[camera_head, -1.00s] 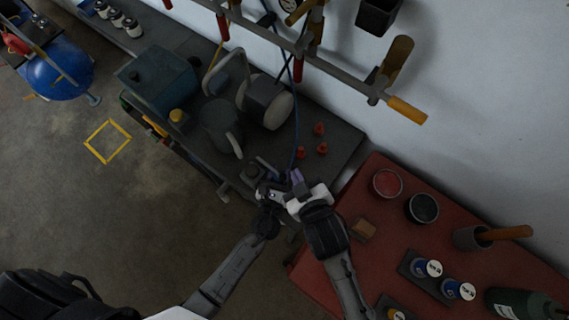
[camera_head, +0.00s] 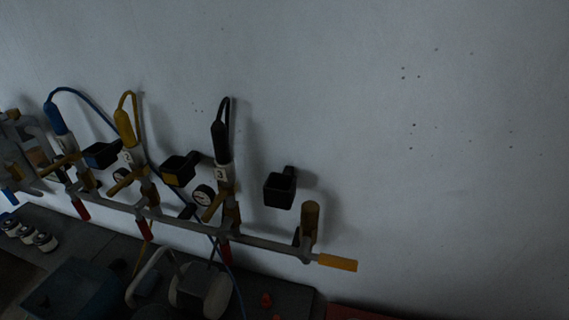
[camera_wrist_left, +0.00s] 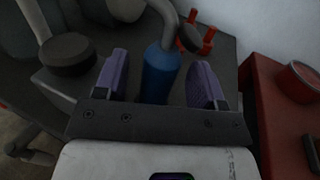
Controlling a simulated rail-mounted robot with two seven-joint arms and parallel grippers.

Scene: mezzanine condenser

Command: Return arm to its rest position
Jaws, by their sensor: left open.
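My left gripper (camera_wrist_left: 160,60) shows in the left wrist view with its two purple fingers spread apart. A blue cylinder (camera_wrist_left: 159,78) with a grey bent neck stands between the fingers, with gaps on both sides. Its lower end is hidden behind the gripper's dark crossbar. The gripper is over or close to a grey bench top (camera_wrist_left: 222,50). Neither gripper shows in the head view, and my right gripper is in no current view.
The wall carries a pipe manifold (camera_head: 265,243) with an orange end handle (camera_head: 337,262), gauges, black holders and blue, yellow and black hoses. Red pieces (camera_wrist_left: 208,40) stand on the bench. A red table (camera_wrist_left: 275,100) bears a round tin (camera_wrist_left: 300,82).

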